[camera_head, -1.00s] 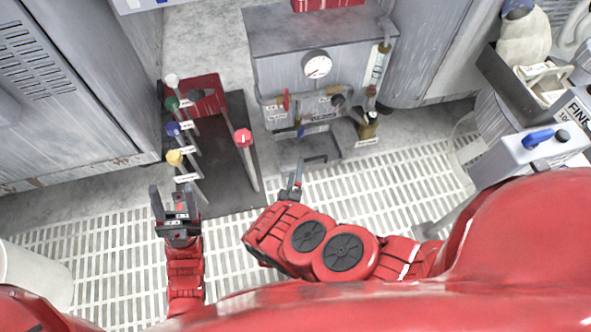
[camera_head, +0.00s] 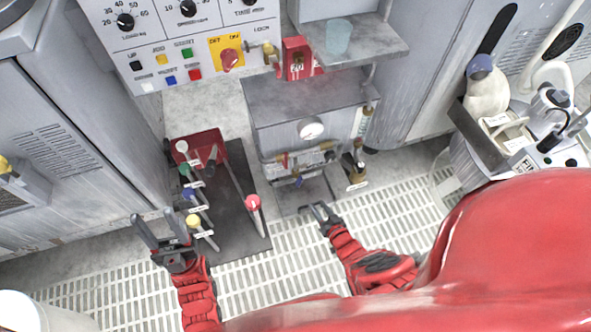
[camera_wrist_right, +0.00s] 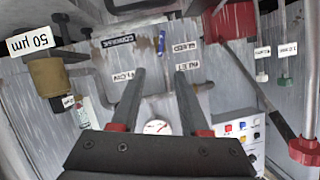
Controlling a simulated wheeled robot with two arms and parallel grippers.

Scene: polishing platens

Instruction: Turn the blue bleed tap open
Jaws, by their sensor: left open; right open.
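The blue bleed tap (camera_head: 298,182) is a small blue handle low on the front of the grey cabinet (camera_head: 285,140), below the gauge. In the right wrist view the blue tap (camera_wrist_right: 161,42) stands beside an upside-down BLEED label (camera_wrist_right: 185,47), beyond my fingertips. My right gripper (camera_head: 320,210) is open and empty, in front of the cabinet, lower right of the tap and apart from it. Its two fingers also show in the right wrist view (camera_wrist_right: 160,80). My left gripper (camera_head: 156,232) is open and empty, left of the coloured levers.
Several ball-topped levers, including a yellow one (camera_head: 193,222) and a red one (camera_head: 253,202), rise from a dark plate left of the cabinet. A brass-coloured container (camera_head: 354,166) is right of the tap. A control panel (camera_head: 185,45) is at upper left. Grating floor lies in front.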

